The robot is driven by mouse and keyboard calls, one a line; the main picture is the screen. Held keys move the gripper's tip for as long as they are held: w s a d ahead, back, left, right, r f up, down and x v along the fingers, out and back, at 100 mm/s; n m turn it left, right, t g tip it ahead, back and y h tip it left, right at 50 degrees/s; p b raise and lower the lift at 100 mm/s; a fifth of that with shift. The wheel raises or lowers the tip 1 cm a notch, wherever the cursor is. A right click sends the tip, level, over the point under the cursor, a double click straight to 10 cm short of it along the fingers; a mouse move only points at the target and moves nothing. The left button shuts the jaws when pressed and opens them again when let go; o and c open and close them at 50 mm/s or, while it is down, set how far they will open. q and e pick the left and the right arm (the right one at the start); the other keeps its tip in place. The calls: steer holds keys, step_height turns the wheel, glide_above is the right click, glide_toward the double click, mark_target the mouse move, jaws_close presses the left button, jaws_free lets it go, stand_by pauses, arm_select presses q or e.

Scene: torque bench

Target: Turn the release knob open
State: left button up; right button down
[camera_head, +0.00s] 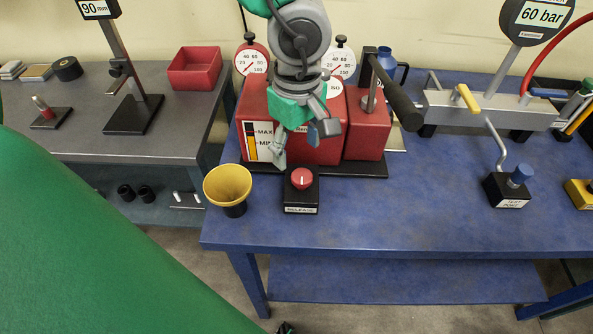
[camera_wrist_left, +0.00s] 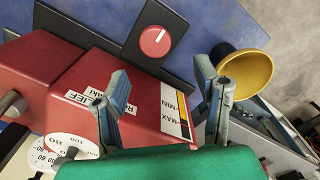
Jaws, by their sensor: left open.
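The release knob (camera_head: 302,178) is a red round knob with a white pointer line, on a small black box (camera_head: 301,198) with a white label at the front of the blue bench. In the left wrist view the knob (camera_wrist_left: 155,41) shows whole, with its box around it. My left gripper (camera_head: 301,141) is above and behind the knob, in front of the red pump unit (camera_head: 367,128). Its two fingers stand wide apart, empty, and seem clear of the knob; they also show in the left wrist view (camera_wrist_left: 162,88). My right gripper is not in view.
A yellow funnel-like cup (camera_head: 228,186) stands just left of the knob box. A black-gripped lever (camera_head: 396,95) juts out from the pump unit. A test port block (camera_head: 508,190) stands to the right. The blue bench top (camera_head: 400,215) between is clear.

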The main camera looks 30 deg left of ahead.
mark_target(304, 174)
arm_select(q)
steer(key=f, duration=0.2)
steer(key=d+f, duration=0.1)
steer(key=f, duration=0.1)
steer(key=d+f, duration=0.1)
steer(key=shift+w+d+f+b, duration=0.15)
steer(key=shift+d+f+b, duration=0.1)
steer(key=shift+f+b, duration=0.15)
steer(key=shift+a+f, duration=0.1)
steer(key=shift+f, duration=0.15)
steer(key=shift+a+f, duration=0.4)
steer(key=shift+a, duration=0.3)
steer(key=shift+a+f, duration=0.1)
steer(key=shift+a, duration=0.4)
steer(key=c, duration=0.4)
steer(key=shift+d, duration=0.25)
steer(key=c, duration=0.7)
steer(key=shift+d, duration=0.55)
steer(key=shift+c, duration=0.3)
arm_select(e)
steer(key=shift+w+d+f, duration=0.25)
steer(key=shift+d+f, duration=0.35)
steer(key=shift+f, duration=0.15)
arm_select(q)
steer(key=shift+w+a, duration=0.1)
